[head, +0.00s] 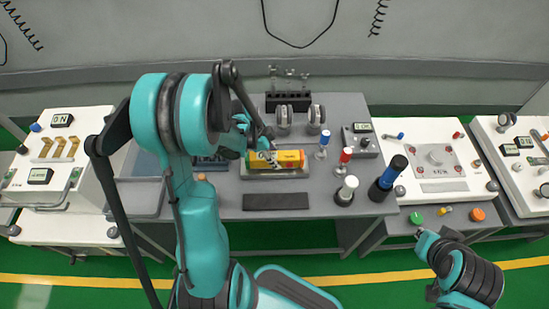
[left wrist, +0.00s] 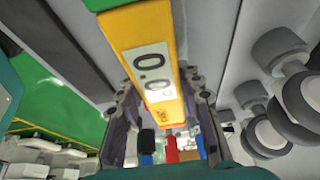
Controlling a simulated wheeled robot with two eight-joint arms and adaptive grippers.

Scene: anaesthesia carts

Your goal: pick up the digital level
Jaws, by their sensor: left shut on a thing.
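The digital level (head: 291,159) is a yellow-orange bar with a green end, over a light grey stand (head: 272,174) in the middle of the grey table. My left gripper (head: 268,154) reaches it from above and is shut on it. In the left wrist view the level (left wrist: 153,65) shows a "0.0" display and lies between the two fingers of the left gripper (left wrist: 165,105). I cannot tell whether it touches the stand. My right arm shows at the lower right, and the state of its gripper is unclear.
Right of the level stand a blue-topped post (head: 323,146), a red-topped post (head: 344,160), a white-topped post (head: 346,190) and a black-blue cylinder (head: 388,178). Grey knobs (head: 284,118) stand behind. A dark flat strip (head: 275,201) lies in front. White consoles flank the table (head: 240,209).

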